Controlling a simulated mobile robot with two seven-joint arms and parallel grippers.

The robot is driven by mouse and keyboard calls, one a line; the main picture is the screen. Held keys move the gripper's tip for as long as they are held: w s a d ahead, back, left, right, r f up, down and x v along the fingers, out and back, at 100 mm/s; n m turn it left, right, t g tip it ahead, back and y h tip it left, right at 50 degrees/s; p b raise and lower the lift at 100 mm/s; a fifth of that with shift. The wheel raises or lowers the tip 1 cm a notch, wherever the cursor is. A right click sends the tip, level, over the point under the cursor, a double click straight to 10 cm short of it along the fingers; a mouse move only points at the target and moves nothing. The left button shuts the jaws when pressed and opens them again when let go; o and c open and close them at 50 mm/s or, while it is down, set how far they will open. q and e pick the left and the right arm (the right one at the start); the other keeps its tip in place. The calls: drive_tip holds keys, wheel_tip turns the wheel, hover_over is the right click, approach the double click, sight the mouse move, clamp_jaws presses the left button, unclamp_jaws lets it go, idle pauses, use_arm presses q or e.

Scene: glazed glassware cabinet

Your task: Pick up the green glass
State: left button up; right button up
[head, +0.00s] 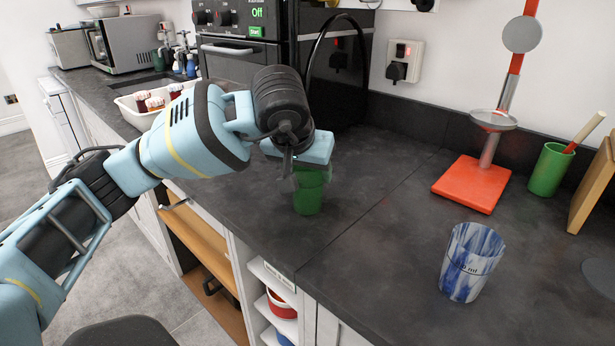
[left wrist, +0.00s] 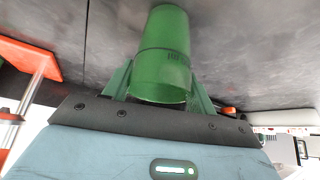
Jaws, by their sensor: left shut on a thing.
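The green glass (head: 308,199) is upright at the middle of the dark counter, below my left gripper (head: 309,176). In the left wrist view the green glass (left wrist: 163,50) sits between the two green-tinted fingers of my left gripper (left wrist: 160,88), which is shut on it. The gripper hides the upper part of the glass in the head view. I cannot tell whether its base touches the counter. My right gripper is not in view.
A blue-and-white marbled cup (head: 470,262) stands at the front right. A red-based stand (head: 472,184) and a green holder with utensils (head: 549,170) are near the back wall. A black oven (head: 250,60) and a white tray (head: 135,112) with jars are behind and left.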

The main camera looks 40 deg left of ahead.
use_arm(q)
drive_tip(key=shift+r, duration=0.7)
drive_tip(key=s+d+r, duration=0.1)
drive_tip(key=s+d, duration=0.1)
drive_tip(key=s, duration=0.5)
drive_tip(key=s+d+r, duration=0.2)
drive_tip(key=s+d, duration=0.1)
drive_tip(key=s, duration=0.5)
drive_tip(key=shift+r, duration=0.25)
drive_tip(key=shift+s+p, duration=0.1)
drive_tip(key=shift+p, duration=0.2)
